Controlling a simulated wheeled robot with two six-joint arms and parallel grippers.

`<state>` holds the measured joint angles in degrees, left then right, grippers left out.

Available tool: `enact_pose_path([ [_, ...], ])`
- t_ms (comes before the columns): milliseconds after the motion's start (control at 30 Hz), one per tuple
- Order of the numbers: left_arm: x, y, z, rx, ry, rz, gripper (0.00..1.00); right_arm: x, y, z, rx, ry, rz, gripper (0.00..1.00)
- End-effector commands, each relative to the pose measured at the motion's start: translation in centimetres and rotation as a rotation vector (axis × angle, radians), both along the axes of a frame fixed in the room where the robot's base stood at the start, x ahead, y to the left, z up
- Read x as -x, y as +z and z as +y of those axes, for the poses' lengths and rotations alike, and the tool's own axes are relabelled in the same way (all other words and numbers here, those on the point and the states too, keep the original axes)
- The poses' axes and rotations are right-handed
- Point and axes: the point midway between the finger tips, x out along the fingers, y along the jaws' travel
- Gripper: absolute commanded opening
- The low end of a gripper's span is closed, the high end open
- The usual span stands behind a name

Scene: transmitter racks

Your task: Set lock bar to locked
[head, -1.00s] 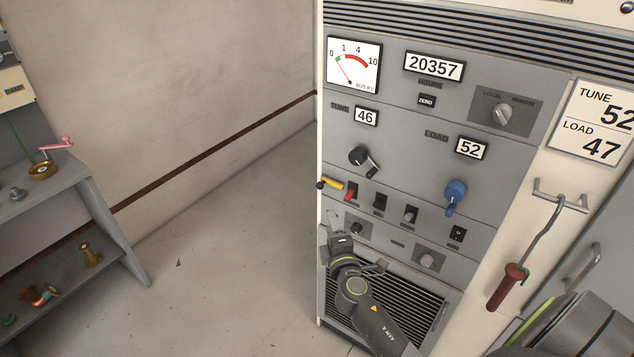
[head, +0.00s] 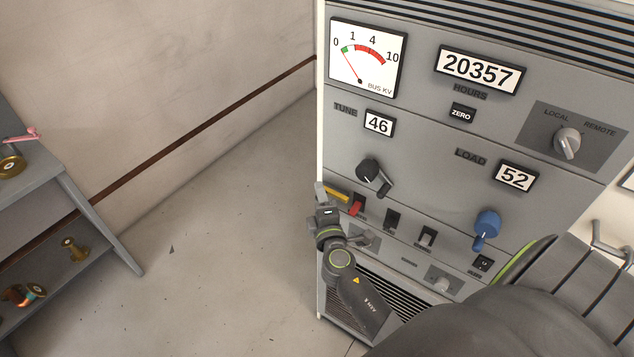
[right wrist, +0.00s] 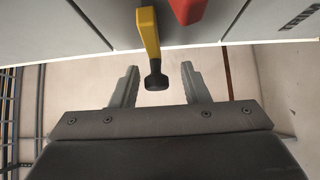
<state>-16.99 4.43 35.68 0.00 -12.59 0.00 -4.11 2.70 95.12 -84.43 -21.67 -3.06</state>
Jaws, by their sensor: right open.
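The yellow lock bar (head: 337,195) is at the left edge of the grey rack front, beside a red switch handle (head: 357,206). In the right wrist view the yellow bar (right wrist: 149,32) ends in a black knob (right wrist: 156,77). My right gripper (right wrist: 160,88) is open, with one finger on each side of the knob and a visible gap to both. In the head view the right gripper (head: 322,192) is at the rack's left edge and hides the knob end of the bar. My left gripper is not in view.
A black crank knob (head: 369,171), a blue knob (head: 486,226) and several toggle switches (head: 393,218) are on the rack front nearby. A grey shelf unit (head: 75,190) with small parts stands at the left.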

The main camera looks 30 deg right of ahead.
Motion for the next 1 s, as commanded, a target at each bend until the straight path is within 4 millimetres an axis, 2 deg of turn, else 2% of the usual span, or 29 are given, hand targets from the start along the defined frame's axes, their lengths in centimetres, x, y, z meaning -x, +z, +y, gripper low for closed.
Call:
enact_pose_path([
  [367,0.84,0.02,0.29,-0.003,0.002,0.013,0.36,0.12,-0.01,0.09,0.000,-0.002,0.000,0.41],
  [700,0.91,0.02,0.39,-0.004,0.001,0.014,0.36,0.10,-0.01,0.08,0.000,-0.002,0.000,0.00],
  [900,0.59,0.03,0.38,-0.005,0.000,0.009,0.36,0.14,-0.02,0.06,0.000,-0.002,0.000,0.00],
  [1000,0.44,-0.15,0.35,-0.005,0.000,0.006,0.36,0.94,-0.16,-0.33,0.001,-0.003,0.001,0.00],
])
